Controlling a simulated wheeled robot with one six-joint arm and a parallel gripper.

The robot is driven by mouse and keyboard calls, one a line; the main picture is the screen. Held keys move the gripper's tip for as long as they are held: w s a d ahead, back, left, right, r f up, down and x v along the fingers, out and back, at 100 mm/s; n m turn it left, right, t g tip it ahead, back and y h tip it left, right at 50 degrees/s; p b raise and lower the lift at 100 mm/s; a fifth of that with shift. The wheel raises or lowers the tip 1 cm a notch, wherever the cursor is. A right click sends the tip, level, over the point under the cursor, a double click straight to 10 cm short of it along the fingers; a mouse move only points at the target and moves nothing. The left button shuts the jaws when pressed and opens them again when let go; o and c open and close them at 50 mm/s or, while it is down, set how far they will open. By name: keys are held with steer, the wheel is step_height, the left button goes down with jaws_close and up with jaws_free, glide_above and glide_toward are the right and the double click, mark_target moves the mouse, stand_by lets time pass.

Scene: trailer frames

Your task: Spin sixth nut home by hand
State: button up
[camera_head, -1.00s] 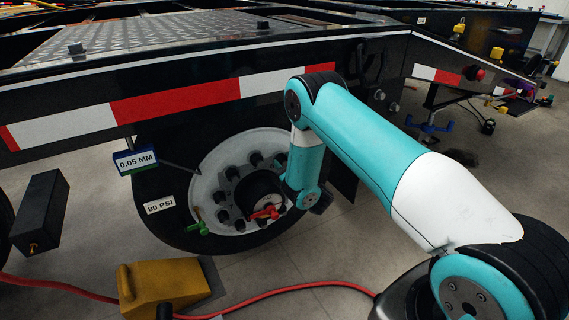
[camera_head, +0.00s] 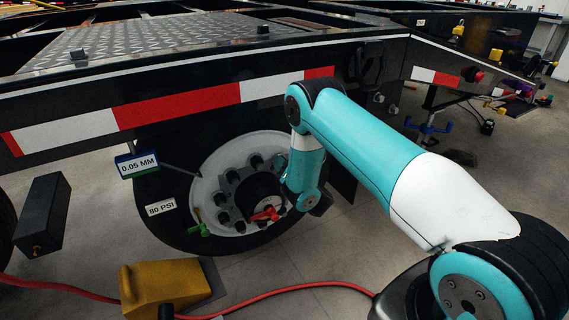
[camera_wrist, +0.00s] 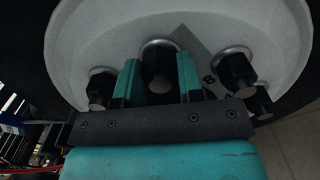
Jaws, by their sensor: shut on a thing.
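The white wheel disc (camera_head: 208,190) carries a ring of several dark nuts on studs around a black hub (camera_head: 258,190). In the wrist view, my gripper (camera_wrist: 159,75) has its two teal fingers on either side of a dark nut (camera_wrist: 158,62) at the disc and is shut on it. Other dark nuts stand to the left (camera_wrist: 102,88) and right (camera_wrist: 238,72) of the fingers. The figure 8 is marked on the disc near the right finger. In the head view my arm hides the gripper and the nuts at the wheel's right side.
A red-handled part (camera_head: 266,214) is at the hub and a green one (camera_head: 199,228) at the disc's lower left. A yellow wheel chock (camera_head: 165,283) and red hose (camera_head: 300,289) lie on the floor. The trailer frame (camera_head: 190,105) overhangs the wheel.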

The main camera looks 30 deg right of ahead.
steer(key=m+p, duration=0.2)
steer(key=m, duration=0.4)
steer(key=shift+s+f, duration=0.1)
steer(key=m+p, duration=0.1)
steer(key=m, duration=0.5)
steer(key=shift+f+m+p, duration=0.1)
steer(key=shift+m+p, duration=0.25)
steer(key=shift+m, duration=0.05)
steer(key=m, duration=0.6)
steer(key=shift+f, duration=0.1)
steer(key=m, duration=0.7)
steer(key=shift+m, duration=0.3)
steer(key=m, duration=0.3)
steer(key=shift+m, duration=0.3)
steer(key=m, duration=0.3)
steer(key=shift+a+m+p, duration=0.1)
steer(key=shift+m+p, duration=0.2)
steer(key=m, duration=0.3)
steer(key=shift+m, duration=0.3)
steer(key=m, duration=0.3)
steer(key=shift+m, duration=0.4)
steer(key=m, duration=1.1)
steer(key=shift+m, duration=0.3)
